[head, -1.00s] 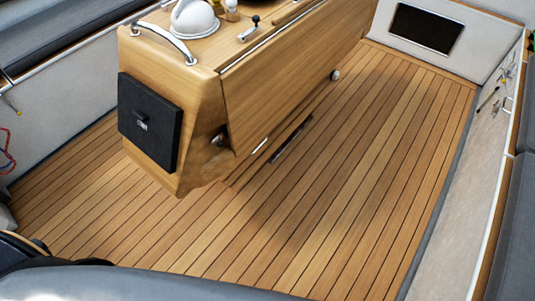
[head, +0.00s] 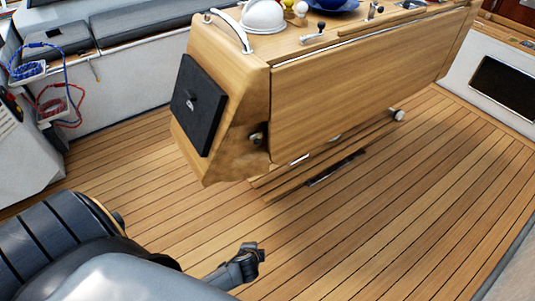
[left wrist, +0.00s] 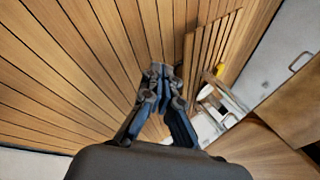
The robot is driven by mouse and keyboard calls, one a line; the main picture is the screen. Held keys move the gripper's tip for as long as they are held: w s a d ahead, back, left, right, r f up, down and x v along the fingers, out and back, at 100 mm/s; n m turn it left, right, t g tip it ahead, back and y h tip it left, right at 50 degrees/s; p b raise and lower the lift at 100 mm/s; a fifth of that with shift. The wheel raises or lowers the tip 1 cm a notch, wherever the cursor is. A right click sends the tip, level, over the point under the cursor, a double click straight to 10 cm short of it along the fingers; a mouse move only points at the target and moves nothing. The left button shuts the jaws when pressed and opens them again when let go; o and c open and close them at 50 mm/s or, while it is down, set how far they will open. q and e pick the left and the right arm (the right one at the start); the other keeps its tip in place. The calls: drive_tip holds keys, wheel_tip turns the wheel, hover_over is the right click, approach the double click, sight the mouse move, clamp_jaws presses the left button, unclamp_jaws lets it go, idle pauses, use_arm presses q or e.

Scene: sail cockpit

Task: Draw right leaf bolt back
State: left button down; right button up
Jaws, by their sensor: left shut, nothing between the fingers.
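The wooden cockpit table (head: 345,95) stands in the middle of the head view, its near side leaf hanging down. Two small metal fittings sit on its top: a bolt-like one with a black knob (head: 313,34) near the leaf edge, and another (head: 374,10) farther along. I cannot tell which is the right leaf bolt. My left gripper (head: 252,258) is low over the deck in front of the table, well apart from both fittings. In the left wrist view its fingers (left wrist: 165,82) are closed together and empty. My right gripper is not in view.
A white dome-shaped item (head: 264,16) and a blue dish (head: 333,5) are on the tabletop beside a curved metal handrail (head: 232,31). Coiled blue and red ropes (head: 57,100) hang at left. Bare teak deck (head: 420,190) lies open right of the table.

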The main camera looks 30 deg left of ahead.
use_arm(q)
drive_tip(key=w+a+r+m+t+y+b, duration=0.25)
drive_tip(key=w+r+t+b, duration=0.25)
drive_tip(key=w+r, duration=0.75)
wheel_tip(320, 180, up, 14)
drive_tip(key=w+a+t+y+b, duration=0.1)
drive_tip(key=t+y+b, duration=0.1)
drive_tip(key=y+b, duration=0.1)
drive_tip(key=shift+w+a+r+t+y, duration=0.2)
drive_tip(key=shift+r+t+y, duration=0.1)
drive_tip(key=shift+y, duration=0.45)
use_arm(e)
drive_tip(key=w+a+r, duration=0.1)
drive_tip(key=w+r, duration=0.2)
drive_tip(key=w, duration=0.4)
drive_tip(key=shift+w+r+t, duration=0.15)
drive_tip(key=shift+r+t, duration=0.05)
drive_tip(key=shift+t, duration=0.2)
use_arm(q)
drive_tip(key=shift+f+n, duration=0.1)
drive_tip(key=shift+n, duration=0.15)
drive_tip(key=b+x, duration=0.1)
drive_tip(key=x, duration=0.9)
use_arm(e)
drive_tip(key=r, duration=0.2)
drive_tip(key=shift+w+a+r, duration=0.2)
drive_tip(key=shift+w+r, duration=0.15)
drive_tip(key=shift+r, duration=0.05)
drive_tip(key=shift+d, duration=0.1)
